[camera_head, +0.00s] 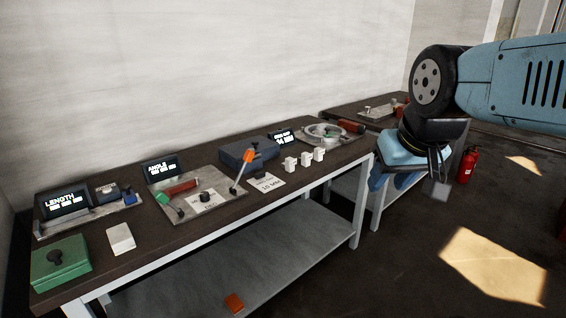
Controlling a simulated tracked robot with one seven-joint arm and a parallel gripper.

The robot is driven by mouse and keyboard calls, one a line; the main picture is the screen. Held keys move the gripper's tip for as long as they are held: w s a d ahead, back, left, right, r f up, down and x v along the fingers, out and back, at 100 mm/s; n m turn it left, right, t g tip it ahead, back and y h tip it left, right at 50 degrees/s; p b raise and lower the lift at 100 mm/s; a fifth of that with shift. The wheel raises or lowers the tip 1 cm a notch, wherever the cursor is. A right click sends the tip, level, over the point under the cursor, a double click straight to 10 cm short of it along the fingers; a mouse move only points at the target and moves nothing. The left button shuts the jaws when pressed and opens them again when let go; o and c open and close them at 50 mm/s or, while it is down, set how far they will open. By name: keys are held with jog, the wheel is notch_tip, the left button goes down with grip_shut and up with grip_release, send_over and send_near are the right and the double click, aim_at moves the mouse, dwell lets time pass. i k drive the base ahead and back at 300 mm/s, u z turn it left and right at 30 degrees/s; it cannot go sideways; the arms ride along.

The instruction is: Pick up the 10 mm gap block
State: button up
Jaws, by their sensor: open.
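Three small white blocks stand in a row on the dark bench top: a left one (290,163), a middle one (305,159) and a right one (319,154). Any size marks on them are too small to read, so I cannot tell which is the 10 mm gap block. A white card (267,183) in front of them seems to read "10 MM". My gripper (408,182) is open and empty, to the right of the blocks, beyond the bench's right end in the picture. Its fingertips are partly hidden by its own body.
A lever with an orange knob (248,155) rises left of the blocks, near a dark blue box (237,154). A round metal fixture (324,132) lies behind them. A red extinguisher (467,165) stands right.

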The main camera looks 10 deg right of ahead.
aim_at(306, 157)
jog(key=u, duration=0.05)
jog(key=i, duration=1)
jog(key=z, duration=0.05)
